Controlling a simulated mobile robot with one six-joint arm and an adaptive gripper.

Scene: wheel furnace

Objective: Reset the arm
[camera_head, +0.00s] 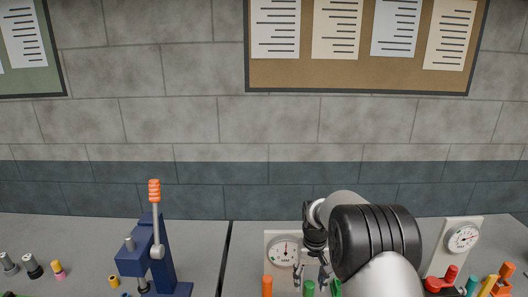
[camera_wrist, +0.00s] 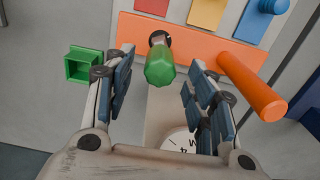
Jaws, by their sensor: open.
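My gripper (camera_wrist: 160,92) is open in the wrist view, its two padded fingers apart on the left and right. A green knob or handle (camera_wrist: 160,66) on a dark shaft shows between the fingertips, a little beyond them; I cannot tell whether it touches either finger. In the head view my arm reaches forward at the right of centre, and my gripper (camera_head: 312,276) is small and partly hidden behind the arm, near a gauge panel. Nothing is held in the fingers.
An orange cylinder (camera_wrist: 252,88) sticks out close to the right finger, and a green square box (camera_wrist: 84,66) is beside the left finger. A white gauge (camera_head: 284,251) stands near the gripper. A blue press (camera_head: 160,255) with an orange-tipped lever stands left.

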